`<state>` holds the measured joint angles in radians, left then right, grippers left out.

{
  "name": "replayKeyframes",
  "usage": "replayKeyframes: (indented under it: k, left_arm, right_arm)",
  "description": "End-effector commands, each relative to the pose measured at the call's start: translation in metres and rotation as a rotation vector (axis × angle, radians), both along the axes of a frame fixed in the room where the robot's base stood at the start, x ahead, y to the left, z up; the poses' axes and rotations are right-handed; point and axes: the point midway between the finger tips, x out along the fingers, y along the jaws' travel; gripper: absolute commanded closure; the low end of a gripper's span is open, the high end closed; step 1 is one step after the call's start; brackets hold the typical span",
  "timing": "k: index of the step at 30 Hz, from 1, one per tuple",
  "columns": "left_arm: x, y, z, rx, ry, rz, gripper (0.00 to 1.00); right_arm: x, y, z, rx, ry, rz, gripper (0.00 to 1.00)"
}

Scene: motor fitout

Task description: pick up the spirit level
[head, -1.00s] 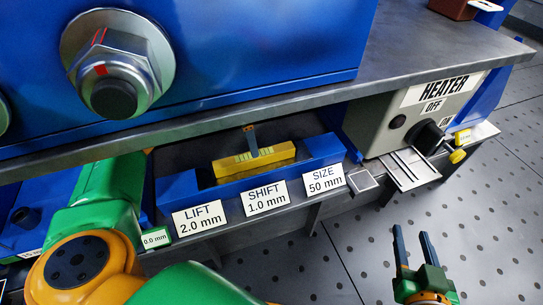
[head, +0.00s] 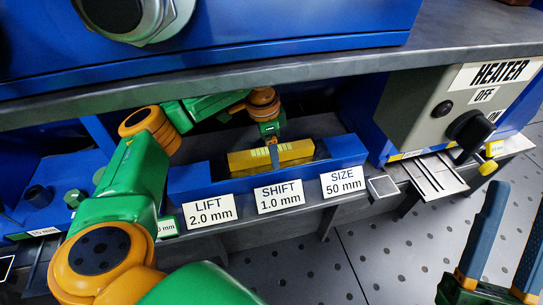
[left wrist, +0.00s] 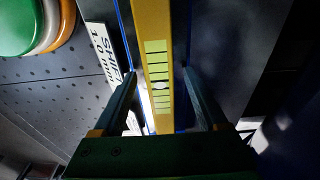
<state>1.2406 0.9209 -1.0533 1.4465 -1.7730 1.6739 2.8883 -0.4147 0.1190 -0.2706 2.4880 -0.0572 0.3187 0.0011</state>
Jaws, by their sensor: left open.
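The spirit level, a yellow bar with pale green marked windows (head: 243,160), lies in a blue holder (head: 200,187) on the lower shelf under the bench. My left gripper (head: 273,154) reaches in from behind and points down at the level's middle. In the left wrist view the yellow level (left wrist: 158,50) runs between the two fingers of my left gripper (left wrist: 160,88). The fingers stand apart, one on each side, with gaps visible. My right gripper (head: 510,225) is at the lower right, its fingers apart and empty.
Labels LIFT (head: 211,212), SHIFT (head: 279,196) and SIZE (head: 343,181) front the holder. A heater box (head: 420,115) stands to its right. The bench top (head: 300,70) and a large blue housing (head: 250,35) overhang the shelf. Open perforated floor (head: 370,250) lies in front.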

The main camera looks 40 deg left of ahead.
Motion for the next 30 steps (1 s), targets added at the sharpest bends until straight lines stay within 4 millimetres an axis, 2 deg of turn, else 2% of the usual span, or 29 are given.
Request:
replayKeyframes:
  k: [4, 10, 11, 19, 30]
  left_arm:
    - [0.0004, -0.0004, -0.0038, 0.0, 0.0, 0.0, 0.25]
    - [0.0005, -0.0004, -0.0036, -0.001, -0.001, 0.0, 0.25]
    - [0.0005, -0.0004, -0.0035, -0.001, -0.001, 0.0, 0.28]
    - [0.0004, -0.0003, -0.0035, 0.0, 0.0, 0.0, 1.0]
    - [0.0006, -0.0001, -0.0029, 0.0, -0.001, 0.0, 1.0]
  right_arm:
    - [-0.0097, -0.0008, 0.0077, 0.015, -0.064, 0.007, 0.5]
    - [-0.0108, -0.001, 0.009, 0.017, -0.07, 0.007, 0.5]
    - [-0.0107, -0.0011, 0.009, 0.017, -0.07, 0.007, 0.5]
    - [-0.0104, -0.001, 0.0087, 0.016, -0.068, 0.007, 0.5]
    - [-0.0095, -0.0012, 0.0082, 0.016, -0.061, 0.005, 0.5]
